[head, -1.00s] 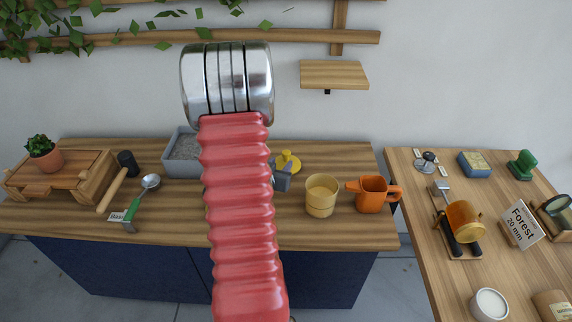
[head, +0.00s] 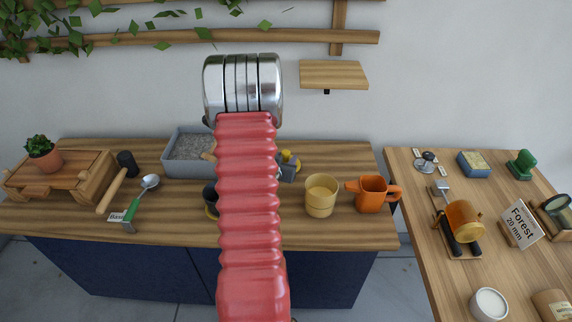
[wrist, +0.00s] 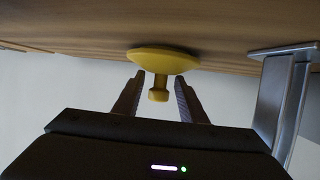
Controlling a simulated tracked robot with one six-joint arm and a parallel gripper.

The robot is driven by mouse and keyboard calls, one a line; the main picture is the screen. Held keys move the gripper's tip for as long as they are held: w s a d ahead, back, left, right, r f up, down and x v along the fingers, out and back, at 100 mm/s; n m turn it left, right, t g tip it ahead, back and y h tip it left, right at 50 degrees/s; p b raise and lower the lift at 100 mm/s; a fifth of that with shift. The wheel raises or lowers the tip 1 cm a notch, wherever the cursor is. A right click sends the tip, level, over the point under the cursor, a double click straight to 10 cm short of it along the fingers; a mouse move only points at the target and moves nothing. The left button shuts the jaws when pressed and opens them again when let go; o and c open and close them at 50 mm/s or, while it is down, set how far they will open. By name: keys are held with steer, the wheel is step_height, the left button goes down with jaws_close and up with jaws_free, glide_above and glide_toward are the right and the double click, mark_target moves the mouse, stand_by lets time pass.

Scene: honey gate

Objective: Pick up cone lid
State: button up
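The cone lid is a yellow shallow disc with a small knob. In the wrist view the cone lid (wrist: 165,58) lies at the wood surface, and its knob points towards my gripper. My gripper (wrist: 160,82) is open there, one finger on each side of the knob, with gaps between. My red arm hides most of the gripper in that view.
A yellow cup (head: 321,197) and an orange mug (head: 371,196) stand right of the lid. A grey tray (head: 181,166) lies left, and a dark round thing (head: 210,200) is partly behind my arm. In the wrist view a metal upright (wrist: 281,100) stands at the right.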

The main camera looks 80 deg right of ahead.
mark_target(286, 151)
steer(key=shift+x, duration=0.8)
steer(key=shift+c, duration=0.3)
steer(key=c, duration=0.9)
steer(key=shift+r, duration=0.15)
steer(key=shift+r, duration=4.9)
